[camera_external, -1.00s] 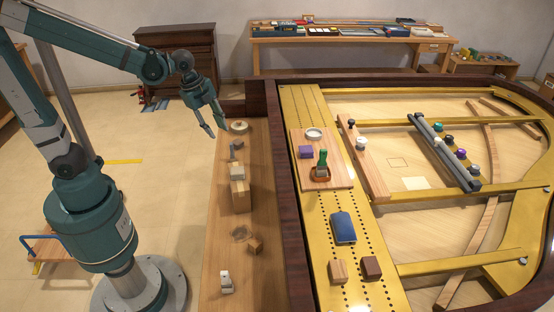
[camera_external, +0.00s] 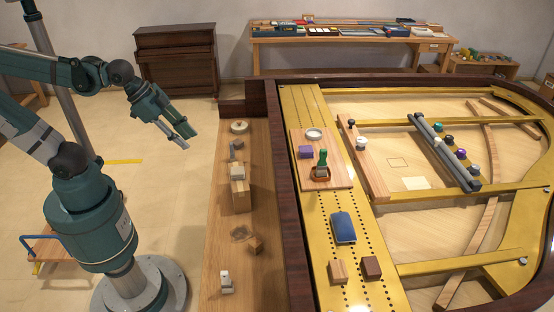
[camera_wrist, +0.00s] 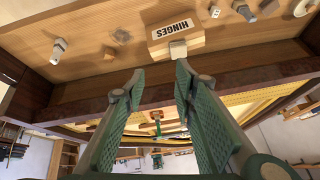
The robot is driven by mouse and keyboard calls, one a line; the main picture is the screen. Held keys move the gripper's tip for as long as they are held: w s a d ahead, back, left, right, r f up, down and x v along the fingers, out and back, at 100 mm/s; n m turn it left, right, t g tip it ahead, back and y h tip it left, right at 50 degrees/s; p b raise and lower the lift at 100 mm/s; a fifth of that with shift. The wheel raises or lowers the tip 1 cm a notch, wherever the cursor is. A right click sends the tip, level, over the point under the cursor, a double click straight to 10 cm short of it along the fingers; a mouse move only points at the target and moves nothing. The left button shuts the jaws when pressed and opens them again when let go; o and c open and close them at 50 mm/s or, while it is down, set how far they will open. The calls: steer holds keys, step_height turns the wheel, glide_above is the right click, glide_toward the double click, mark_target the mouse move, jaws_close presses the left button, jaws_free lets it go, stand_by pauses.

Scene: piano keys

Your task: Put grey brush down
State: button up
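My gripper (camera_external: 183,140) hangs in the air left of the wooden ledge (camera_external: 215,262). In the wrist view its two fingers (camera_wrist: 157,80) are spread, with nothing between them. No brush is clearly recognisable as grey. A small whitish upright item (camera_external: 226,282) stands at the near end. A green-handled brush (camera_external: 322,160) stands in a reddish holder (camera_external: 320,174) on the piano.
A dark raised rim (camera_external: 288,215) separates the ledge from the gold piano frame (camera_external: 330,223). A blue item (camera_external: 343,227) lies there.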

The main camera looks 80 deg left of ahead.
steer(key=shift+s+d+n+t, duration=0.5)
steer(key=shift+s+d+n, duration=0.7)
steer(key=shift+s+d, duration=0.4)
